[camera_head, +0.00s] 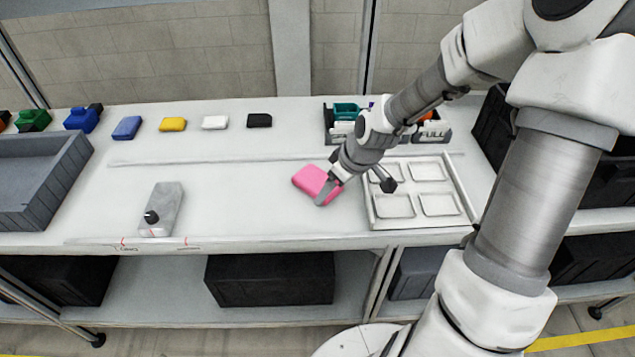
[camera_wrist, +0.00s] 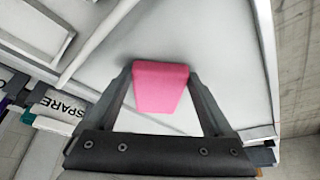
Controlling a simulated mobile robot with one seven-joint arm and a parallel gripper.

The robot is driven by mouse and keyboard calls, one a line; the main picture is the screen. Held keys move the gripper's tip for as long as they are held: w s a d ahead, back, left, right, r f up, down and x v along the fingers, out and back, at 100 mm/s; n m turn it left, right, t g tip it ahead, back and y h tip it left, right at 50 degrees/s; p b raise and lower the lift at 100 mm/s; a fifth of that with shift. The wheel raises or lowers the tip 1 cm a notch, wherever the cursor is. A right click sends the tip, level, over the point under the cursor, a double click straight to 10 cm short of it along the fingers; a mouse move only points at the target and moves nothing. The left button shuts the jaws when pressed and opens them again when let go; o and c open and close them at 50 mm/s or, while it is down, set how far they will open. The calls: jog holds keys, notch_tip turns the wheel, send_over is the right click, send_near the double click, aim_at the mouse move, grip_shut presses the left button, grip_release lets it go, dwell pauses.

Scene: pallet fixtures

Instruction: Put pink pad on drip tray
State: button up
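The pink pad (camera_head: 311,180) is over the white bench, left of a pale tray (camera_head: 417,196) with several shallow square pockets. My gripper (camera_head: 325,190) has its fingers on either side of the pad. In the wrist view, the pad (camera_wrist: 161,88) sits between both dark fingertips, which appear to touch its sides. Part of the pale tray's pockets shows at the upper left there. A larger grey tray (camera_head: 62,182) with ribbed walls stands at the far left of the bench. No label shows which tray is the drip tray.
Blue (camera_head: 127,128), yellow (camera_head: 172,124), white (camera_head: 215,122) and black (camera_head: 259,120) pads lie along the back. A labelled bin (camera_head: 432,133) stands behind the pale tray. A grey block with a black knob (camera_head: 163,208) lies front left. The bench middle is clear.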

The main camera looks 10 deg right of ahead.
jog(key=c, duration=0.4)
jog(key=shift+r, duration=0.5)
notch_tip(320, 180, up, 4)
jog(key=shift+d+f+p, duration=0.1)
jog(key=shift+d+p, duration=0.05)
jog(key=shift+p, duration=1.05)
jog(key=s+d+r+p, duration=0.5)
jog(key=d+r, duration=0.1)
jog(key=d, duration=0.4)
jog(key=w+a+r+m+h, duration=0.1)
jog(key=w+a+r+m, duration=0.1)
jog(key=a, duration=0.4)
jog(key=w+a+r+m+h, duration=0.1)
jog(key=w+a+r+m, duration=0.1)
jog(key=w+a+m, duration=0.2)
jog(key=shift+a+m+t+h, duration=0.3)
jog(key=shift+a+m+t, duration=0.1)
jog(key=shift+a, duration=0.85)
